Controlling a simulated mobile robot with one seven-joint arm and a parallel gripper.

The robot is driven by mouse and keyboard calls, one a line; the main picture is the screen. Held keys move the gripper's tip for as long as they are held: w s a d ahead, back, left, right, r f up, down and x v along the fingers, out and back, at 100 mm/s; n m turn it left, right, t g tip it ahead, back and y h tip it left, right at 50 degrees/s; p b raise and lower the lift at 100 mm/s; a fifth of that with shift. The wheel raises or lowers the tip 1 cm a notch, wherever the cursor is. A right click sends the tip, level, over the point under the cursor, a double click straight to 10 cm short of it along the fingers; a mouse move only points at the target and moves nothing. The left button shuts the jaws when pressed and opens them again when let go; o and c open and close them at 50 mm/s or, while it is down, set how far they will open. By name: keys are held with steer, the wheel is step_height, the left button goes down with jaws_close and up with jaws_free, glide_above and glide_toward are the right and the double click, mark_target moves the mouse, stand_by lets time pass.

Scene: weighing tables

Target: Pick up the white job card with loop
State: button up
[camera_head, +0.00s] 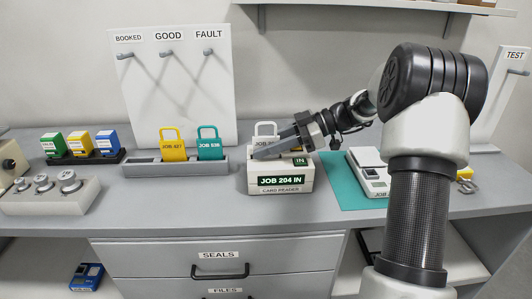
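The white job card (266,129) stands upright in the card reader (280,184), its open loop at the top. The lower part of its face is partly hidden behind my gripper. The reader's display says "JOB 204 IN" and a small sign says "IN". My gripper (262,152) reaches in from the right, its dark fingers pointing left across the front of the card below the loop. Whether the fingers touch the card, or how far apart they are, I cannot tell.
A grey rack (178,169) left of the reader holds a yellow card (173,145) and a teal card (209,145). A white board (180,90) with hooks stands behind. A scale (369,170) on a teal mat (343,190) is to the right. Weights (68,182) stand at left.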

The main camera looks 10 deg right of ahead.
steer(key=shift+a+f, duration=0.3)
steer(key=shift+a, duration=0.3)
jaws_close()
step_height(320, 180, up, 10)
steer(key=shift+r+p, duration=0.1)
steer(key=shift+p, duration=0.7)
